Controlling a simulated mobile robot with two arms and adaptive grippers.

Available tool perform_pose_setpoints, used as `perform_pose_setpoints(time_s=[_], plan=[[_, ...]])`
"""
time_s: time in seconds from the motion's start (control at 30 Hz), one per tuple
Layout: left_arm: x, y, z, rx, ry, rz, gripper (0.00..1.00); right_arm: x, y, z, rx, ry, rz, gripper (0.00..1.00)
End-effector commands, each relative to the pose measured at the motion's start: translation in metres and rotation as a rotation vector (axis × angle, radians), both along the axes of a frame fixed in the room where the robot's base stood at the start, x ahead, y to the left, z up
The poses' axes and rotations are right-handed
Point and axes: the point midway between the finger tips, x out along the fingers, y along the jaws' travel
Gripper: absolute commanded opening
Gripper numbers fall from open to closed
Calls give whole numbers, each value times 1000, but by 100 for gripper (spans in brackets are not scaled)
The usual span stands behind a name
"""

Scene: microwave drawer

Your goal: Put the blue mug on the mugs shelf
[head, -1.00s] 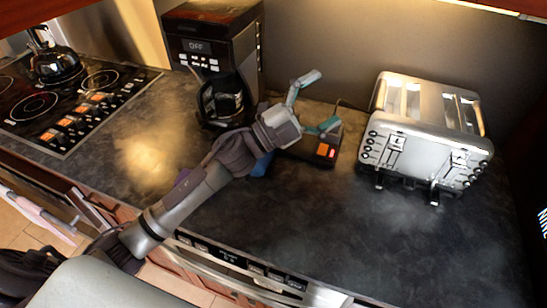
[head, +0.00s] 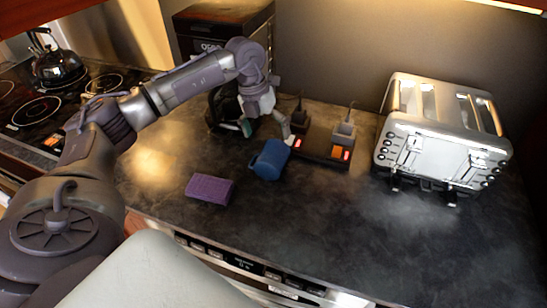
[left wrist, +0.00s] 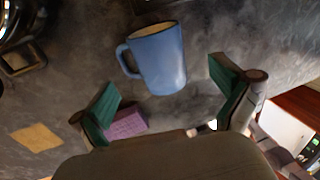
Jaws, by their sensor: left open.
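My left gripper (head: 266,128) reaches down from above, just behind the mug in the head view. In the left wrist view its two green-padded fingers (left wrist: 170,90) are spread apart with the mug beyond them, not between the pads. My right gripper is not in view. No mugs shelf can be made out.
A purple sponge-like block (head: 210,189) lies left of the mug. A power strip (head: 322,148) with plugs and red lights is right of it. A coffee maker (head: 222,30) stands behind, a silver toaster (head: 443,132) at right. The front counter is clear.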

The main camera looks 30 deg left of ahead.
Motion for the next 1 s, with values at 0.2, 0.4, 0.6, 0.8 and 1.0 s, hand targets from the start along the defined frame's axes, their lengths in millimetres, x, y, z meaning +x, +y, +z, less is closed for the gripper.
perform_pose_setpoints(time_s=[0.2,0.4,0.6,0.8,1.0], plan=[[2,-7,-29,-2,0,-2,100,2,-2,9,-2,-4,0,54],[1,-10,-42,-3,2,-2,100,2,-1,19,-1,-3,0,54],[2,-16,-73,-5,1,-3,100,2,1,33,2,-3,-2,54],[3,-18,-85,-2,-2,-3,100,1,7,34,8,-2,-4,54],[3,-18,-85,-2,-3,-2,92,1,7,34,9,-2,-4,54]])
